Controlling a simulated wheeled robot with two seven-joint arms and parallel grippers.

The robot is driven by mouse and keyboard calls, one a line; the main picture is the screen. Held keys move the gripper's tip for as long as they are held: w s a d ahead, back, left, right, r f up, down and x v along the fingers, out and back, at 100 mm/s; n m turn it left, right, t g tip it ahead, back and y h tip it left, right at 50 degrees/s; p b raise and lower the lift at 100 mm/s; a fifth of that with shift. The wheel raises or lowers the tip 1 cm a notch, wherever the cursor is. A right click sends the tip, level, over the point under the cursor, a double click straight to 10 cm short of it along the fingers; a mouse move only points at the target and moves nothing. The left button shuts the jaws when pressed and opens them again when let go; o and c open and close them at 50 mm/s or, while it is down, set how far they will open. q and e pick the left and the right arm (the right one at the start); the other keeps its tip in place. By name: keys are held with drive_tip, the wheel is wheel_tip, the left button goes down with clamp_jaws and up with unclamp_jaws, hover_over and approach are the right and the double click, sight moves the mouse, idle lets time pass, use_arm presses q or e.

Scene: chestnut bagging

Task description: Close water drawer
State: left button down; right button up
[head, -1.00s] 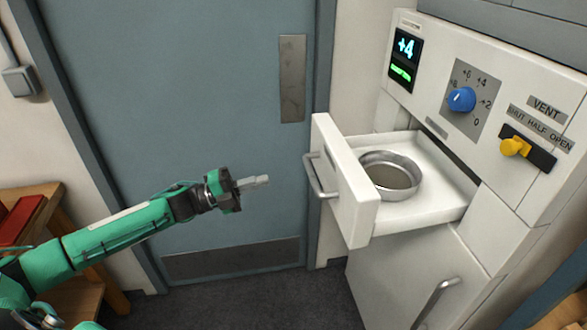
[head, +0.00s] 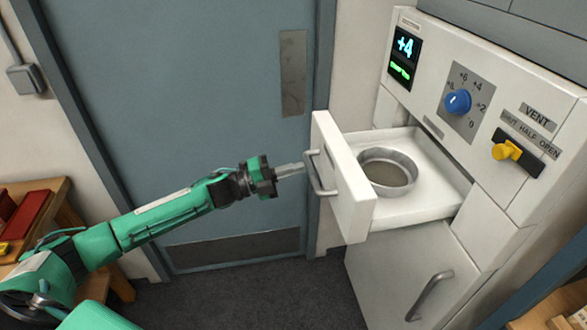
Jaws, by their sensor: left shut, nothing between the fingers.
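The white water drawer (head: 343,180) stands pulled out of the white machine (head: 409,265) at the right. A round metal pan (head: 388,172) sits inside it. The drawer's metal handle (head: 318,178) is on its front panel, facing left. My left gripper (head: 299,167) is shut and empty, its fingertips pointing right at the upper part of the handle. They are very close to the handle; I cannot tell whether they touch. My right gripper is not in view.
The machine's face carries a lit display (head: 404,53), a blue knob (head: 457,102) and a yellow vent lever (head: 508,151). A lower door handle (head: 430,295) sticks out below. A wooden bench (head: 62,232) with red items stands at left. Floor between is clear.

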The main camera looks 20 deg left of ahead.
use_arm(q)
drive_tip(key=f+b+x, duration=0.1)
drive_tip(key=x, duration=0.7)
drive_tip(key=f+b+x, duration=0.2)
drive_tip(key=x, duration=0.7)
drive_tip(key=d+f+b+x, duration=0.1)
drive_tip(key=f+b+x, duration=0.1)
drive_tip(key=x, duration=0.7)
drive_tip(key=shift+w, duration=0.1)
drive_tip(key=shift+r, duration=0.2)
